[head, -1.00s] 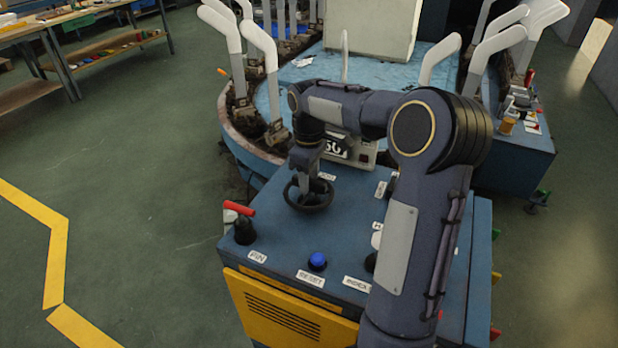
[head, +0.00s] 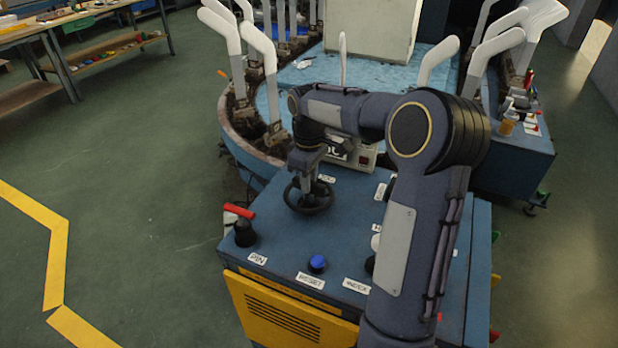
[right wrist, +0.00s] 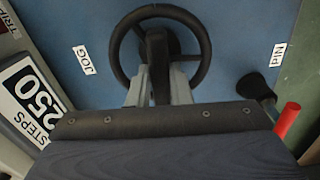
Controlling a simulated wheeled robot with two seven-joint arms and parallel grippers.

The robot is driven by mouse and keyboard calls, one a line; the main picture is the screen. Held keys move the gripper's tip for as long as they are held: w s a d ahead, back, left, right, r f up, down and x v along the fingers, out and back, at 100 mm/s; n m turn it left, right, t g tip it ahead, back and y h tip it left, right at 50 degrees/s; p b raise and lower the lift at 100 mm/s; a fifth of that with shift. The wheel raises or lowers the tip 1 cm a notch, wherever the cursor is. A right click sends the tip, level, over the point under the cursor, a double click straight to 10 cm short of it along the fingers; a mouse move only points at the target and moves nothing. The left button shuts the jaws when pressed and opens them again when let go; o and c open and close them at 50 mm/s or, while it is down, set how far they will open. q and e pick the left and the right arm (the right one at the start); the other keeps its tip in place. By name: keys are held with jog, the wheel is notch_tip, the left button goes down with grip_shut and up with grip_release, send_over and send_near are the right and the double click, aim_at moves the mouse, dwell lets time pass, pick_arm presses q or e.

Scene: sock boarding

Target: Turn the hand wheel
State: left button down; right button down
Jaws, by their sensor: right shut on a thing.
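The black hand wheel (head: 310,211) lies flat on top of the blue control box, with a round rim and a spoke across it. It also shows in the right wrist view (right wrist: 206,48), near the top. My right gripper (head: 306,187) reaches down to the wheel from above. In the right wrist view, its two grey fingers (right wrist: 160,72) are shut on the wheel, one on each side of the black spoke near the hub. My left gripper is not in view.
A blue button (head: 317,263) is in front. A counter (right wrist: 35,98) marked STEPS reads 250. White boarding forms (head: 262,46) stand on the round machine behind.

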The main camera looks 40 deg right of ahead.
jog(key=m+p, duration=0.2)
jog(key=m, duration=0.3)
jog(key=shift+r, duration=0.1)
jog(key=m+p, duration=0.2)
jog(key=m, duration=0.3)
jog(key=shift+m, duration=0.4)
dwell(0.3)
jog(key=c, duration=1.3)
grip_release()
notch_tip(320, 180, up, 8)
jog(key=shift+f+p, duration=0.15)
jog(key=shift+p, duration=0.15)
